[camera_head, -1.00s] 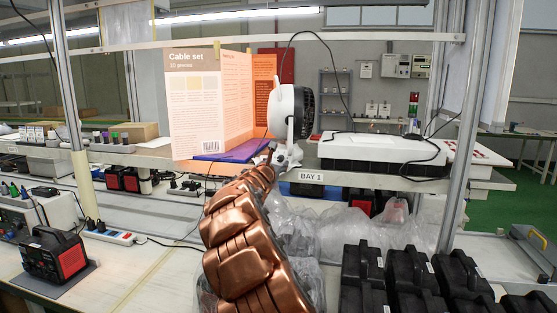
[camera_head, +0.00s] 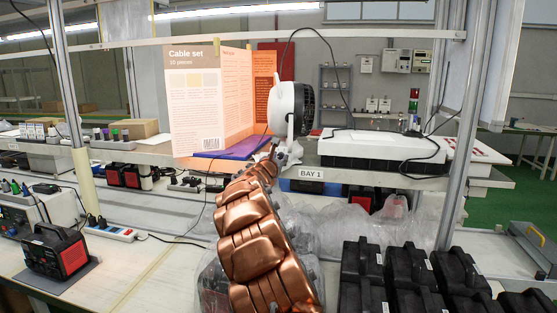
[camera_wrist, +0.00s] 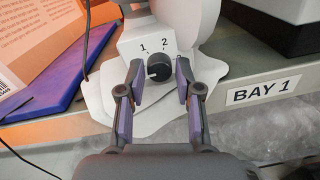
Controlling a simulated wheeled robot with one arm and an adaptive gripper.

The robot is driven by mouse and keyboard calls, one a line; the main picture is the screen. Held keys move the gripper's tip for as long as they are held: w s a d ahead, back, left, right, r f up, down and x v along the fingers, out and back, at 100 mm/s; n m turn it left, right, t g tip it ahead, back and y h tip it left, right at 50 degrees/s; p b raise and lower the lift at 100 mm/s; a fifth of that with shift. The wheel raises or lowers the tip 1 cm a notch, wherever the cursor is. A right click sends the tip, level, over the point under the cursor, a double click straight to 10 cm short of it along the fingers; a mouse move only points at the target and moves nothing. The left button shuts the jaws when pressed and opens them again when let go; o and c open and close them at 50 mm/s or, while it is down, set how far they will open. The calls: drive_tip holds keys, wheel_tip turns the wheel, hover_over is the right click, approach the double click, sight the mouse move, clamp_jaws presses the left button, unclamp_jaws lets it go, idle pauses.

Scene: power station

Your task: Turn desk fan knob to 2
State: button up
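The white desk fan (camera_head: 283,107) stands on the raised shelf, its dark grille facing right. In the wrist view its round black knob (camera_wrist: 159,67) sits on the white base, with "1" and "2" printed above it. A pale mark shows on the knob's lower left, clear of both numbers. My gripper (camera_wrist: 160,72) is open, one finger on each side of the knob, with small gaps visible. Whether the fingertips reach the knob's depth is hard to tell. In the head view the gripper is mostly hidden by my copper-coloured arm.
A "Cable set" board (camera_head: 197,100) and a purple folder (camera_head: 237,148) are left of the fan. A white box (camera_head: 375,148) is on its right. The "BAY 1" label (camera_wrist: 264,90) is on the shelf edge. Black cases (camera_head: 410,275) and clear plastic bags (camera_head: 345,228) lie below.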

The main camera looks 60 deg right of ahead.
clamp_jaws()
drive_tip(key=shift+f, duration=0.1)
drive_tip(key=shift+f+m+b, duration=0.15)
drive_tip(key=shift+m+b, duration=0.45)
drive_tip(key=shift+b, duration=0.5)
drive_tip(key=shift+r+m+b, duration=0.3)
drive_tip(key=shift+m+b, duration=0.5)
drive_tip(key=shift+m, duration=0.2)
drive_tip(key=shift+o, duration=2.2)
unclamp_jaws()
drive_tip(key=shift+a, duration=0.1)
